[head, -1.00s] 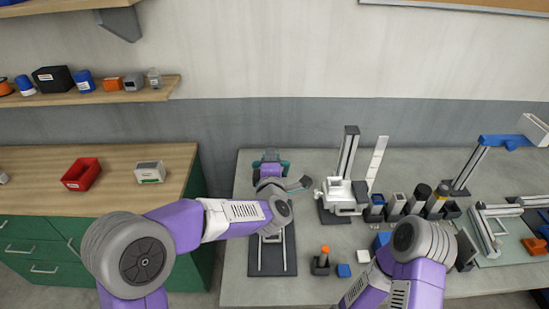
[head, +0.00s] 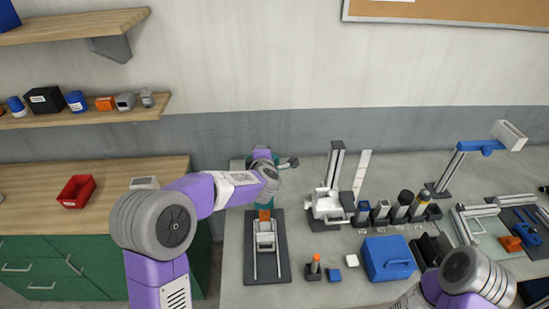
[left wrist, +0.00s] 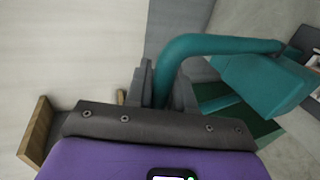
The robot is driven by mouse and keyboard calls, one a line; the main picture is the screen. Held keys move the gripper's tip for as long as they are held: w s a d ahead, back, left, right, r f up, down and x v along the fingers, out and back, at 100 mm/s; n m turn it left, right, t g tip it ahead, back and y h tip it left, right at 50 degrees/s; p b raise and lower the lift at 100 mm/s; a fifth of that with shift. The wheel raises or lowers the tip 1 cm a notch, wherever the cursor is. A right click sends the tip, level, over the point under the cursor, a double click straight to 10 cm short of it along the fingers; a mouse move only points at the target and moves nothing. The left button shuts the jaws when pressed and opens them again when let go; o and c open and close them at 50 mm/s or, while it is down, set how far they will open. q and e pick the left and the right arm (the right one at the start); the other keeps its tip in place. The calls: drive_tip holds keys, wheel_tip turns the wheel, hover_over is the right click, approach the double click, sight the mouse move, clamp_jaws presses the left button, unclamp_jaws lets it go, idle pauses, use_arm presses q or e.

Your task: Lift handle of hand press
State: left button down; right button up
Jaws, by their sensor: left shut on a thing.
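My left gripper (left wrist: 166,78) is shut on the handle.
A dark base with rails (head: 266,250) lies in front of the press. A white-and-grey stand (head: 328,204) is to its right, near a row of cylinders and a blue box (head: 388,257). A red bin (head: 76,191) sits on the left counter.

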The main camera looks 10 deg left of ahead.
use_arm(q)
drive_tip(key=shift+f, duration=0.2)
drive_tip(key=shift+a, duration=0.1)
drive_tip(key=c, duration=1.3)
unclamp_jaws()
drive_tip(key=shift+o, duration=1.1)
drive_tip(key=shift+w, duration=0.2)
drive_tip(key=v, duration=0.7)
drive_tip(key=shift+s+b, duration=0.25)
drive_tip(key=shift+b, duration=0.2)
drive_tip(key=shift+r, duration=0.1)
